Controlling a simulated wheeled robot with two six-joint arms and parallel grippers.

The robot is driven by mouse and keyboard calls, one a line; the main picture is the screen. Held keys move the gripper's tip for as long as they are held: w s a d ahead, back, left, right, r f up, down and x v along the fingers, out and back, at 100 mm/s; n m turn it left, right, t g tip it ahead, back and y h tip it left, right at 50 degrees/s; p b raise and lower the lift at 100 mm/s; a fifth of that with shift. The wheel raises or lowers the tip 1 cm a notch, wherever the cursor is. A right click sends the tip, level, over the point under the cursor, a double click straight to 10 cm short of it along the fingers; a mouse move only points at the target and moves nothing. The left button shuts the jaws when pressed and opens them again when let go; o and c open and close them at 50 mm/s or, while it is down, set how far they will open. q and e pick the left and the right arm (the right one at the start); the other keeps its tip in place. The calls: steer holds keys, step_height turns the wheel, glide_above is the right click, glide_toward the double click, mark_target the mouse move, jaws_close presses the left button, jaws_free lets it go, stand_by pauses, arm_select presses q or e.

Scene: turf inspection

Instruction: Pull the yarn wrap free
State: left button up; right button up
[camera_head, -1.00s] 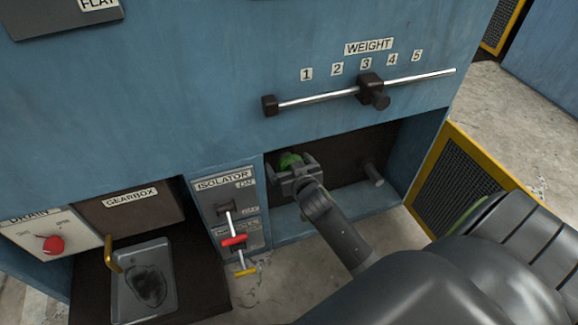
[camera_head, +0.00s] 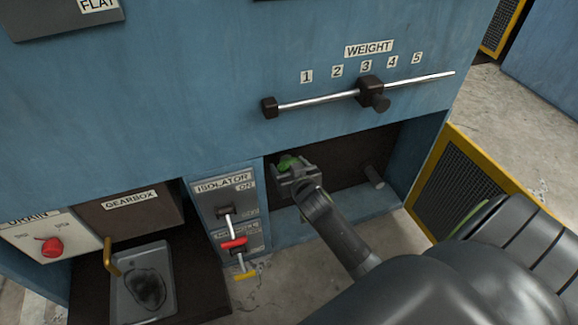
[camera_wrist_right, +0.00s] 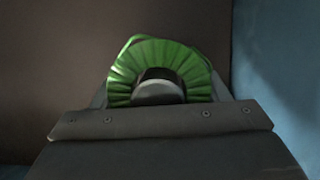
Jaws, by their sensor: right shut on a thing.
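The green yarn wrap (camera_head: 288,162) shows at the left of the dark recess low in the blue machine, partly hidden behind my right gripper (camera_head: 293,176). In the right wrist view the yarn wrap (camera_wrist_right: 163,62) is a ribbed green ring around the end of a dark, grey-faced shaft (camera_wrist_right: 158,90). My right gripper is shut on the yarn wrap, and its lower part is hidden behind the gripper. My left gripper is not in view.
A yellow-framed mesh guard (camera_head: 447,180) is at the right. The weight slider (camera_head: 370,92) is above.

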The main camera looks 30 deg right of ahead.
steer(key=shift+s, duration=0.2)
steer(key=shift+c, duration=0.3)
steer(key=s, duration=0.1)
steer(key=s+a+p, duration=0.1)
steer(key=s, duration=0.1)
steer(key=s+p, duration=0.1)
steer(key=s, duration=0.1)
steer(key=shift+s+a, duration=0.25)
stand_by(0.9)
steer(key=shift+s, duration=0.2)
stand_by(0.3)
steer(key=s, duration=0.2)
steer(key=s+a+p, duration=0.1)
steer(key=s, duration=0.1)
steer(key=shift+s+a+p, duration=0.1)
steer(key=shift+s+p, duration=0.2)
steer(key=shift+s, duration=0.1)
